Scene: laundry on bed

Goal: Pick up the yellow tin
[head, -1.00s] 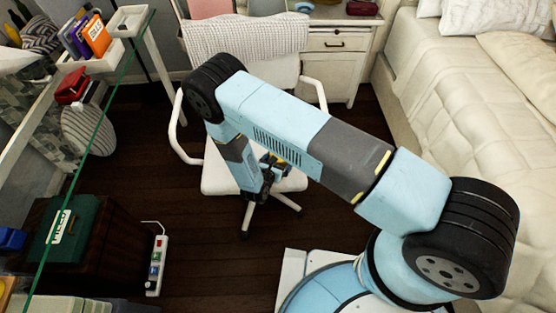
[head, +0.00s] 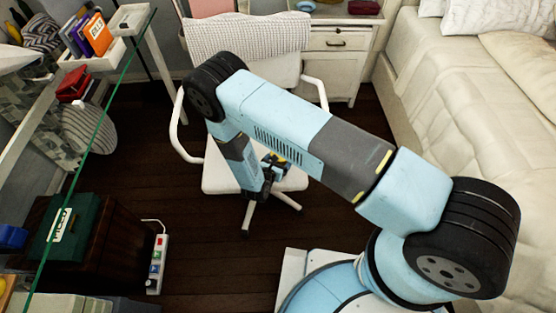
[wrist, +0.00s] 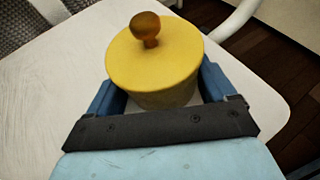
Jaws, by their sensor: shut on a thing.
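The yellow tin (wrist: 155,62) is round, with a flat yellow lid and a brown ball-shaped knob on top. In the wrist view it stands upright between the two blue fingers of my gripper (wrist: 158,95), which is shut on its sides. The white chair seat (wrist: 50,90) lies below and around it; I cannot tell whether the tin touches the seat. In the head view my gripper (head: 270,178) is low over the chair seat, and my arm hides most of the tin.
The white chair's armrests (head: 183,135) rise beside my arm. A glass-edged desk (head: 90,150) stands at left and a bed (head: 470,110) at right. A white cabinet (head: 333,62) is behind the chair. Dark floor lies open between, with a power strip (head: 157,265) at lower left.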

